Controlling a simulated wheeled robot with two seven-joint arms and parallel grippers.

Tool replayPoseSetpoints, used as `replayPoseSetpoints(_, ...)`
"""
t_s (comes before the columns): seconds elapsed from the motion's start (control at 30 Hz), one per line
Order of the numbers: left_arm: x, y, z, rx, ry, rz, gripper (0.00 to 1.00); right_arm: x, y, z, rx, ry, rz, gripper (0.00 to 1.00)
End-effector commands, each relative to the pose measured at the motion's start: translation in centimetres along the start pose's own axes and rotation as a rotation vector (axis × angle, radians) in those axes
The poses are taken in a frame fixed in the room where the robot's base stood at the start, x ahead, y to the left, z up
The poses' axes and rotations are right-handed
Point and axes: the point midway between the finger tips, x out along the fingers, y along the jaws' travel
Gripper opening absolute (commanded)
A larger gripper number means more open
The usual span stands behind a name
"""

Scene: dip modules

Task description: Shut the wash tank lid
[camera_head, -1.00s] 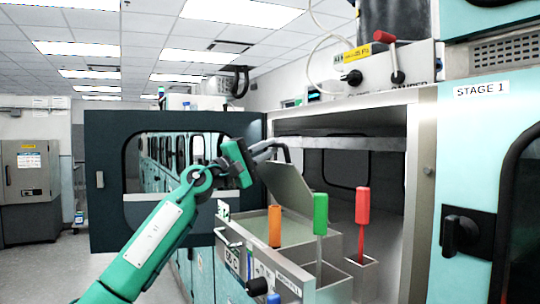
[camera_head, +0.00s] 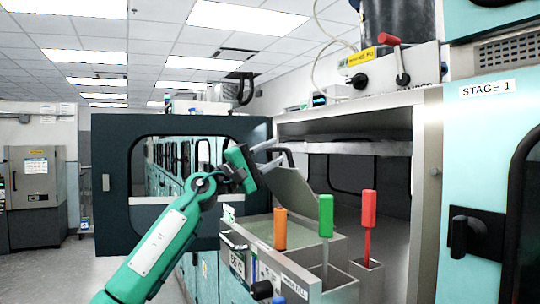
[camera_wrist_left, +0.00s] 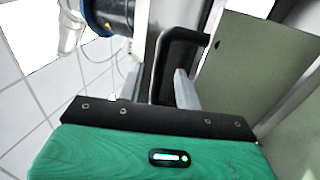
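The wash tank lid (camera_head: 293,191) is a grey plate standing tilted open at the back of the tank (camera_head: 256,227). Its dark bar handle (camera_head: 287,154) is near the upper edge. My left gripper (camera_head: 269,154) is at the handle from the left, fingers spread. In the left wrist view the black handle (camera_wrist_left: 166,66) passes between the two grey fingers, with a gap beside it; I cannot tell whether either finger touches it. The lid also shows as a greenish-grey panel (camera_wrist_left: 250,75) at right. My right gripper is not in view.
Orange (camera_head: 280,228), green (camera_head: 326,215) and red (camera_head: 369,208) handles stand up in the tank area. A dark cabinet door (camera_head: 115,180) with a window stands open behind my left arm. A STAGE 1 cabinet (camera_head: 485,150) is at right.

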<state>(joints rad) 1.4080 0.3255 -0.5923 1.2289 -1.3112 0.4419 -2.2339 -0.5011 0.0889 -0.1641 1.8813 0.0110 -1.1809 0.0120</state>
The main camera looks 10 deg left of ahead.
Motion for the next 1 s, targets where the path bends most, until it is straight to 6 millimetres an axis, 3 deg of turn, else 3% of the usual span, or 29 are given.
replayPoseSetpoints(0.37, -0.9, 0.0, -0.1, 0.001, 0.001, 0.001, 0.34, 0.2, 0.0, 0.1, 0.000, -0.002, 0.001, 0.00)
replayPoseSetpoints(0.47, -2.3, -0.1, -0.1, 0.003, 0.002, 0.001, 0.34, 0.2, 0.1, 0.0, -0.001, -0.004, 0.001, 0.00)
replayPoseSetpoints(0.53, -3.8, -0.2, -0.1, 0.002, 0.002, 0.000, 0.34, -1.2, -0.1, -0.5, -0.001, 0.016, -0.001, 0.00)
replayPoseSetpoints(0.8, -10.0, -0.3, -0.1, 0.002, 0.002, -0.001, 0.34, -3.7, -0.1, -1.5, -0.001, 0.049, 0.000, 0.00)
replayPoseSetpoints(1.0, -12.9, -0.2, -0.1, -0.001, 0.001, 0.000, 0.34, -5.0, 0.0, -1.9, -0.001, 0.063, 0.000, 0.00)
